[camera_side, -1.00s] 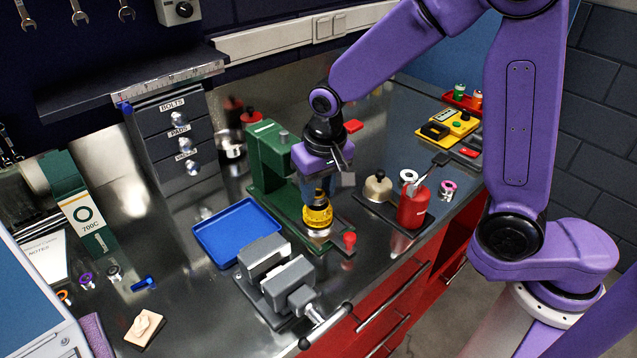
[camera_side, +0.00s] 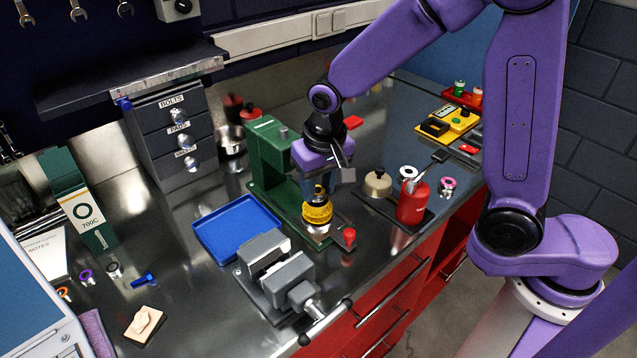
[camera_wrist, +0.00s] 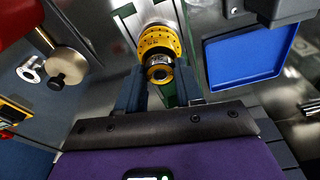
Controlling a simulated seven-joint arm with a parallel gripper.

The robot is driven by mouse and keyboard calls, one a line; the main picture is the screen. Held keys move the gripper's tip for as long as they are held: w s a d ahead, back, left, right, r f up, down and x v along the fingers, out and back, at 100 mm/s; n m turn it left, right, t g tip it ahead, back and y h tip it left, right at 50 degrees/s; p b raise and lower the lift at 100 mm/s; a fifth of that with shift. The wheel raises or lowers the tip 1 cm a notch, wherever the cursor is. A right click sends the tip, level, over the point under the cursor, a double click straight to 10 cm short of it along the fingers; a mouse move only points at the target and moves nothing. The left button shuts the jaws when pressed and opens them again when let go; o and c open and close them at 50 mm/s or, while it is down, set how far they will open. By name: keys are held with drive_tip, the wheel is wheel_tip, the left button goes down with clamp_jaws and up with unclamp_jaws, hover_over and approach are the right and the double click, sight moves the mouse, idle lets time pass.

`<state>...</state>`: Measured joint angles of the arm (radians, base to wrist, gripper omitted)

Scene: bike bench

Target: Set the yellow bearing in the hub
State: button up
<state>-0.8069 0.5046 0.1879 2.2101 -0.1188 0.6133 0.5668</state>
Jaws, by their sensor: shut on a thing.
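The hub (camera_side: 317,215) is a gold-yellow flanged part with a silver lower end, upright at the foot of the green press. It also shows in the wrist view (camera_wrist: 160,38), its flange ringed with small holes. My gripper (camera_side: 319,194) is directly above it, pointing down. Its blue-grey fingers are shut on the yellow bearing (camera_wrist: 159,73), a small yellow piece with a dark centre, seen between the fingers in the wrist view. The bearing lines up closely with the hub's top. The fingers partly hide it in the side view, and I cannot tell whether it touches or enters the hub.
The green press (camera_side: 269,160) stands close behind my gripper. A blue tray (camera_side: 238,229) and a grey vise (camera_side: 275,276) are to the left and front. A red bottle (camera_side: 411,205) and a cream-topped pot (camera_side: 378,184) are to the right. A red knob (camera_side: 349,238) is near the hub.

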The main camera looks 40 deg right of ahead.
drive_tip(key=shift+f, duration=0.45)
idle(0.5)
drive_tip(key=o, duration=0.8)
drive_tip(key=shift+c, duration=0.2)
wheel_tip(320, 180, up, 11)
drive_tip(key=s, duration=0.1)
drive_tip(key=shift+s+a, duration=0.15)
drive_tip(key=shift+s, duration=0.15)
drive_tip(key=shift+f+n, duration=0.1)
drive_tip(key=shift+n, duration=0.2)
idle(0.4)
drive_tip(key=s+d+f+n, duration=0.1)
drive_tip(key=s+d+n, duration=0.3)
drive_tip(key=s, duration=0.3)
drive_tip(key=s+d+f+n+g, duration=0.1)
drive_tip(key=s+d+f+n, duration=0.1)
drive_tip(key=s+d+n, duration=0.2)
drive_tip(key=s+d+f+n, duration=0.2)
drive_tip(key=s+d+n, duration=0.2)
drive_tip(key=s, duration=0.6)
drive_tip(key=shift+d+n+g+y, duration=0.3)
drive_tip(key=shift+n+y, duration=0.1)
drive_tip(key=shift+n, duration=0.6)
